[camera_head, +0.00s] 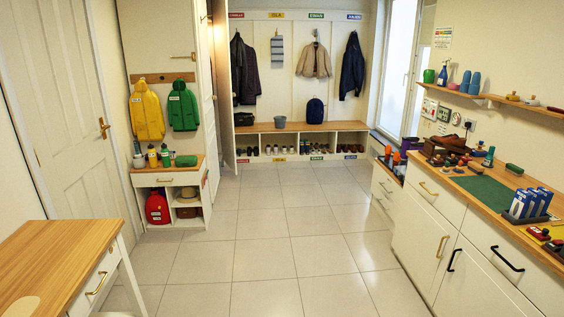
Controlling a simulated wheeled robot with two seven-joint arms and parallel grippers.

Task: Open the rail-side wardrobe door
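A tall white unit that looks like the wardrobe (203,62) stands at the left of the far half of the room. Its front faces right and is seen almost edge-on, so its doors and handles are hard to make out. A small dark fitting (206,18) shows high on that front. Beyond it is a warm-toned upright strip (218,45) and a narrow pale panel (227,110); I cannot tell whether this is a door standing open. Any hanging rail inside is hidden. Neither of my grippers is in view.
The tiled floor (260,258) is clear through the middle. A wooden-topped table (50,262) is near left, and a small cubby stand (150,180) is against the wardrobe's near side. White drawer counters (425,230) line the right. A shoe bench (300,127) spans the back.

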